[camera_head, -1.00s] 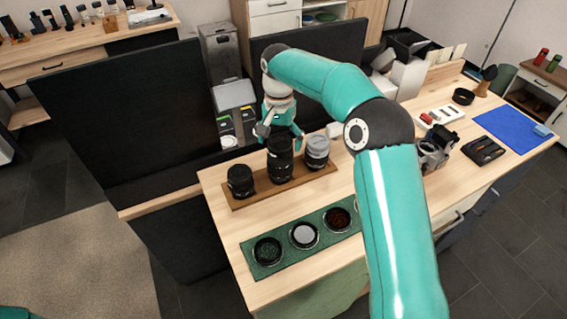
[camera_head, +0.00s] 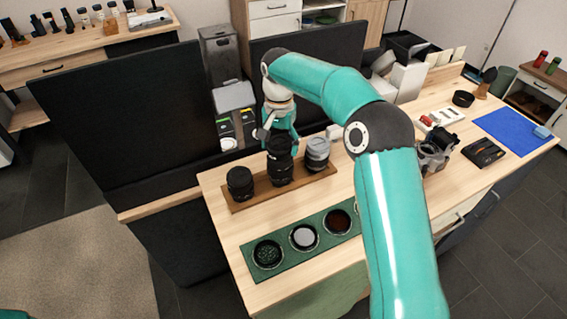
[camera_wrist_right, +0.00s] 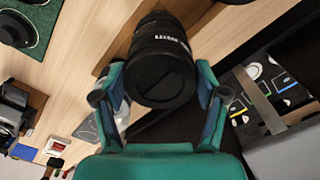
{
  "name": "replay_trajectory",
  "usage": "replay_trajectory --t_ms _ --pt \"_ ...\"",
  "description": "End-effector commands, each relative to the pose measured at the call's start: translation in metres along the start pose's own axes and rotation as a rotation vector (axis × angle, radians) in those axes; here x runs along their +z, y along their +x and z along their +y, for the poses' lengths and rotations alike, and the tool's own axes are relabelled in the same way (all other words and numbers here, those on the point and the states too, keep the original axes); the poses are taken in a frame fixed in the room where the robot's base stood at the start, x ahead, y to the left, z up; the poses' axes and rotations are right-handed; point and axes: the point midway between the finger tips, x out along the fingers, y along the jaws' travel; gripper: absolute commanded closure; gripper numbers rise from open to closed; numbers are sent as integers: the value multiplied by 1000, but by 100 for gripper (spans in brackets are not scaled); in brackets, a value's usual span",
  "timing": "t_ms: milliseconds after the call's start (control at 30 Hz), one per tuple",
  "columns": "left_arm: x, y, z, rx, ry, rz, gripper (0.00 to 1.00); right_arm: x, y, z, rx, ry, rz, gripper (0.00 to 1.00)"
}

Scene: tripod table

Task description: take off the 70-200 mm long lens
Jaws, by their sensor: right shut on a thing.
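The 70-200 mm long lens (camera_head: 280,170) is the tall black one in the middle of a brown wooden lens board (camera_head: 310,182). It stands about upright, its foot at the board. My right gripper (camera_head: 281,135) is at its top, from behind, and is shut on it. In the right wrist view the black lens (camera_wrist_right: 162,75) with its round end cap lies between the two teal fingers of the right gripper (camera_wrist_right: 163,98). Whether its foot is clear of the board cannot be told.
A shorter black lens (camera_head: 240,182) stands left of it and a grey-topped lens (camera_head: 317,155) close on its right. A green mat (camera_head: 285,257) with round filters lies in front. A camera body (camera_head: 432,158) stands right of my arm. A dark partition (camera_head: 130,120) rises behind.

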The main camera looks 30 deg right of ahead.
Motion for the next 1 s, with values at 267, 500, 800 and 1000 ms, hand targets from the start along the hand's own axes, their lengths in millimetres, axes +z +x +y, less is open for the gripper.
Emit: replay_trajectory --t_ms 267,500,800,1000 --pt "0 -11 4 0 0 0 100 0 -3 0 0 -117 -1 67" --pt "0 -17 6 0 0 0 100 0 -2 0 0 -250 -1 67" --pt "0 -17 6 0 0 0 100 0 0 0 0 -262 -1 67" --pt "0 -24 8 0 0 0 100 0 -2 0 1 -335 -2 67"
